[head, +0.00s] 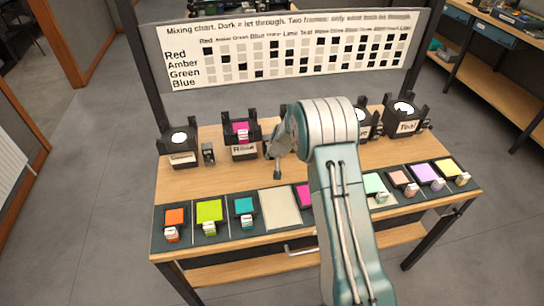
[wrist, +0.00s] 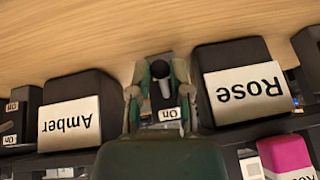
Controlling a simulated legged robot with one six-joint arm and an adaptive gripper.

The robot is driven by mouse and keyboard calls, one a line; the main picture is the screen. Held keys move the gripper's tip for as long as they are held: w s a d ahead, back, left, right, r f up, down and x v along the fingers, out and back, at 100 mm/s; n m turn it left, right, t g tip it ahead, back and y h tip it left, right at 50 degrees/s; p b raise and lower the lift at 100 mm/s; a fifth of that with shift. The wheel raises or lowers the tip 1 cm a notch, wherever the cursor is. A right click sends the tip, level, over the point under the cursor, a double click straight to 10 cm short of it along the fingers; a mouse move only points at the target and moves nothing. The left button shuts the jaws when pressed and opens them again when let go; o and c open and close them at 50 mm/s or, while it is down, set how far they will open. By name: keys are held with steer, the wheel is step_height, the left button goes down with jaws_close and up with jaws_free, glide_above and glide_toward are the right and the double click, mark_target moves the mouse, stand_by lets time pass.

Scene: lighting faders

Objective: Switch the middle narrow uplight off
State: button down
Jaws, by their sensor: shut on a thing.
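My gripper (wrist: 160,76) reaches down between two uplight housings in the wrist view, with its fingers closed around a small dark switch lever (wrist: 163,88). A white label reading "On" (wrist: 169,114) shows on the switch, upside down. The Amber uplight (wrist: 85,90) is on the left of the gripper and the Rose uplight (wrist: 228,60) on the right, both apart from it.
Another uplight (head: 181,148) and a small switch box (head: 208,154) stand at the left. The Teal uplight (head: 404,118) stands at the right. A front rack holds coloured gel frames, including orange (head: 174,216). A mixing chart (head: 290,50) stands behind. Bare bench (head: 210,185) lies between rows.

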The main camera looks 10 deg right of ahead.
steer(key=shift+f+t, duration=0.2)
steer(key=shift+t, duration=0.2)
steer(key=c, duration=0.6)
jaws_free()
steer(key=shift+a, duration=0.1)
steer(key=shift+o, duration=0.2)
steer(key=shift+r, duration=0.1)
steer(key=shift+s+r, duration=0.15)
steer(key=shift+r, duration=0.2)
steer(key=v, duration=1.1)
